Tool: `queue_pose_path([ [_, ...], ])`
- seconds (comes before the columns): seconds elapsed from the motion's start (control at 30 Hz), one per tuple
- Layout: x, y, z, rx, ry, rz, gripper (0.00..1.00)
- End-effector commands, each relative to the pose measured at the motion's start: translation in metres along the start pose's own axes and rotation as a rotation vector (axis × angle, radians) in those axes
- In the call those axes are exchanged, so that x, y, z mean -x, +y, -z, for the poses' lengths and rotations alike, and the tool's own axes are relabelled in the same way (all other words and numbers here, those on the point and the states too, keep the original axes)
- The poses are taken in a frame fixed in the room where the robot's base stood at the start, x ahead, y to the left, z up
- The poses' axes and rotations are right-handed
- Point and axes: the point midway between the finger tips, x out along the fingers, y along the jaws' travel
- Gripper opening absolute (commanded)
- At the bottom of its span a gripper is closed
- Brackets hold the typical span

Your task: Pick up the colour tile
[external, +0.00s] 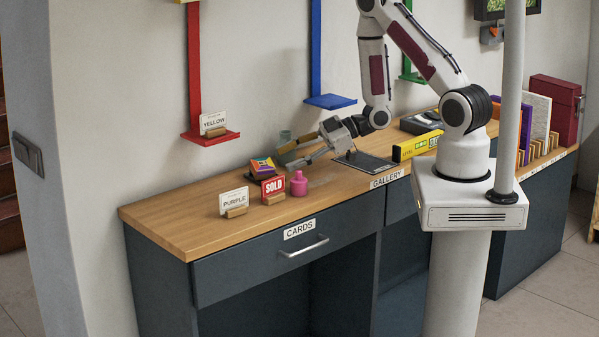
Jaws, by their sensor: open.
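A small square with purple, yellow and orange patches (262,164), which looks like the colour tile, rests tilted on something dark on the wooden counter. It is behind the red SOLD sign (273,186), which may hide its lower part. My gripper (287,157) is low over the counter, just right of the tile. Its fingers point left towards it and are spread apart, with nothing visible between them. I cannot tell whether a finger touches the counter.
A pink bottle (299,184) and a PURPLE card (234,201) stand near the counter's front edge. A dark flat plate (364,162) and a yellow level (417,146) lie to the right. A red shelf (211,138) hangs above left.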

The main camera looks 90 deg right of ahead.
Motion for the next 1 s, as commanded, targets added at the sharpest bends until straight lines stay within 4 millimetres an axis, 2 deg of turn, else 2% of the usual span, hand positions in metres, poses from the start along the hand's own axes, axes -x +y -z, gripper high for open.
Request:
queue_pose_path([
  [0.47,-0.004,0.0,0.0,0.0,0.0,0.001,0.49],
  [1.0,-0.049,0.001,-0.001,0.001,0.0,0.001,0.49],
])
